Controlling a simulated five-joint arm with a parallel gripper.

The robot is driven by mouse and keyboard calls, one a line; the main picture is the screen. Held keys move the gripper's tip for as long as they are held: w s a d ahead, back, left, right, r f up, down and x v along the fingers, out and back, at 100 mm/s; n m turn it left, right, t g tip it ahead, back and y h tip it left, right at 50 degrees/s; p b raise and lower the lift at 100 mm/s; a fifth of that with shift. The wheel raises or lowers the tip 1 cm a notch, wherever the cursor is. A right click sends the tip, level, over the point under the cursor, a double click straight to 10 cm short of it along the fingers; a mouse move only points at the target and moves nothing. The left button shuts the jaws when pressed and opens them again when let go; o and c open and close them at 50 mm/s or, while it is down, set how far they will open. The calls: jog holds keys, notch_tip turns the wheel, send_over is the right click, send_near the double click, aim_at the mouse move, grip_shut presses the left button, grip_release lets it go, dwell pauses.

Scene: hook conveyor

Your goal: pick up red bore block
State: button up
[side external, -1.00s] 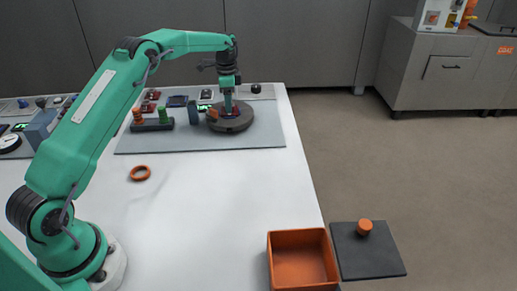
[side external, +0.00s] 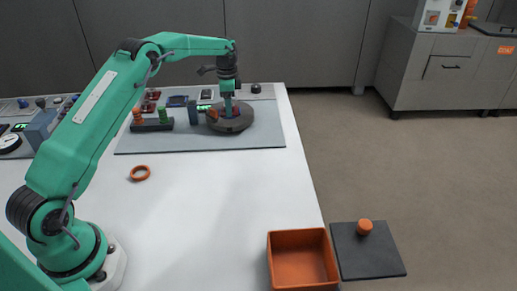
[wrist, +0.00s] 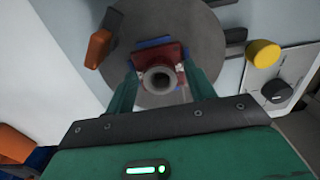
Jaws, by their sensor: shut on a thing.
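The red bore block (wrist: 159,57) is a dark red block with a round grey bore facing the wrist camera. It sits between the two green fingers of my gripper (wrist: 160,88), which is shut on it. In the side external view my gripper (side external: 228,104) points down over a round dark turntable (side external: 238,124). The block is mostly hidden by the fingers there. I cannot tell whether it still touches the turntable.
An orange piece (side external: 212,115) stands at the turntable's left edge. A dark rack (side external: 152,125) with an orange and a green peg is farther left. An orange ring (side external: 140,173) lies on the white table. An orange tray (side external: 302,260) is at the front right.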

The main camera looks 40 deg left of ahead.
jog(key=shift+r, duration=0.1)
jog(key=shift+r, duration=1.55)
jog(key=s+d+r, duration=0.3)
jog(key=d+r, duration=0.4)
jog(key=d, duration=0.4)
jog(key=shift+r, duration=0.4)
jog(key=shift+d+r, duration=0.1)
jog(key=shift+r, duration=0.7)
jog(key=shift+r, duration=0.35)
jog(key=shift+r, duration=0.35)
jog(key=shift+r, duration=0.35)
jog(key=shift+r, duration=0.15)
